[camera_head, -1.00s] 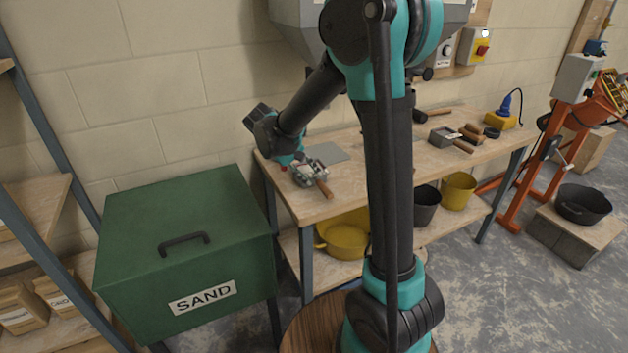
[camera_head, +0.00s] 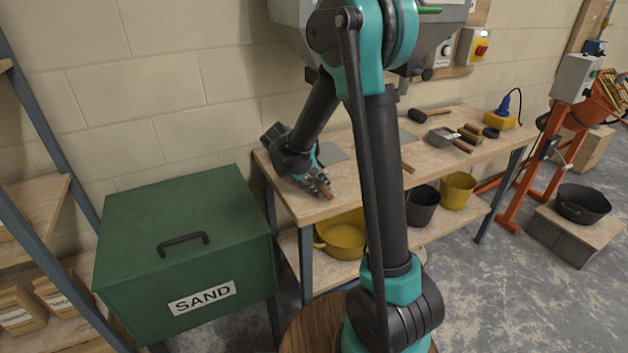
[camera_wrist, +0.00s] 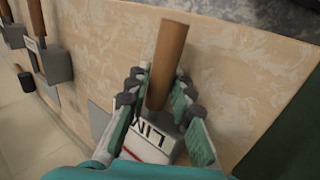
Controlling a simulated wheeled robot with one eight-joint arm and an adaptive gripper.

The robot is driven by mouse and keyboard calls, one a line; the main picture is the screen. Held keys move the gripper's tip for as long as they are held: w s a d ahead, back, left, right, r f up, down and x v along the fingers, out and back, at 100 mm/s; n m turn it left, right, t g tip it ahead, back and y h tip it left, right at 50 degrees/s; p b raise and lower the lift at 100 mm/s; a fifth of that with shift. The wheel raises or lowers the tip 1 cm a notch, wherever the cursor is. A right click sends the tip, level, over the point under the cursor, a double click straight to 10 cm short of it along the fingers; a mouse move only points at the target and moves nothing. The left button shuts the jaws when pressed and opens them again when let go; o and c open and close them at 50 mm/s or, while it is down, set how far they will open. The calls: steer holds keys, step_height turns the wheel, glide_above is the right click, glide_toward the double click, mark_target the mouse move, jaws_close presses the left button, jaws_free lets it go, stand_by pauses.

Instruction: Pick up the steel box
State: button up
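A pale grey steel box (camera_wrist: 150,146) with a label whose visible letters read "LIM" lies on the bench. Its wooden handle (camera_wrist: 168,62) points up in the wrist view, between the fingers of my gripper (camera_wrist: 160,85). The fingers are spread on either side of the box and handle; I see no clear grip. In the head view my gripper (camera_head: 320,184) is low over the near left end of the bench and hides most of the box. The handle end (camera_head: 327,193) shows at its tip.
A green sand bin (camera_head: 180,225) stands left of the bench. Yellow (camera_head: 342,240) and dark tubs (camera_head: 421,207) sit on the lower shelf.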

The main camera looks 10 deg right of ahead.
jaws_close()
steer(key=shift+r, duration=0.15)
